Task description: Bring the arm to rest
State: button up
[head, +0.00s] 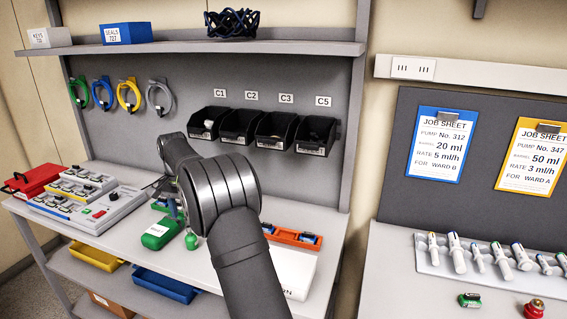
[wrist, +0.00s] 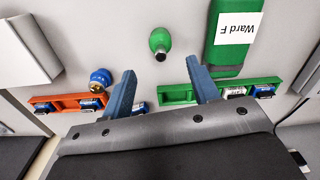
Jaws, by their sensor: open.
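My gripper (wrist: 161,66) is open, with its two blue fingers apart and nothing held between them. It is over the left bench (head: 215,262). Beyond the fingertips in the wrist view are a green bulb-shaped piece (wrist: 160,42) and a green case (wrist: 229,45) labelled Ward F. In the head view my dark arm (head: 225,190) reaches up across the bench and hides most of the gripper.
An orange rack (wrist: 42,105) and a green rack (wrist: 177,95) hold small blue-marked pieces. A blue round piece (wrist: 100,75) is by the left finger. Pump units (head: 95,210) stand left. Black bins (head: 240,127) line the back. Job sheets (head: 440,145) hang right.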

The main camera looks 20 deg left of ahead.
aim_at(191, 240)
notch_tip(191, 240, down, 12)
jog(key=shift+r, duration=0.25)
notch_tip(191, 240, up, 3)
jog(key=shift+r, duration=0.65)
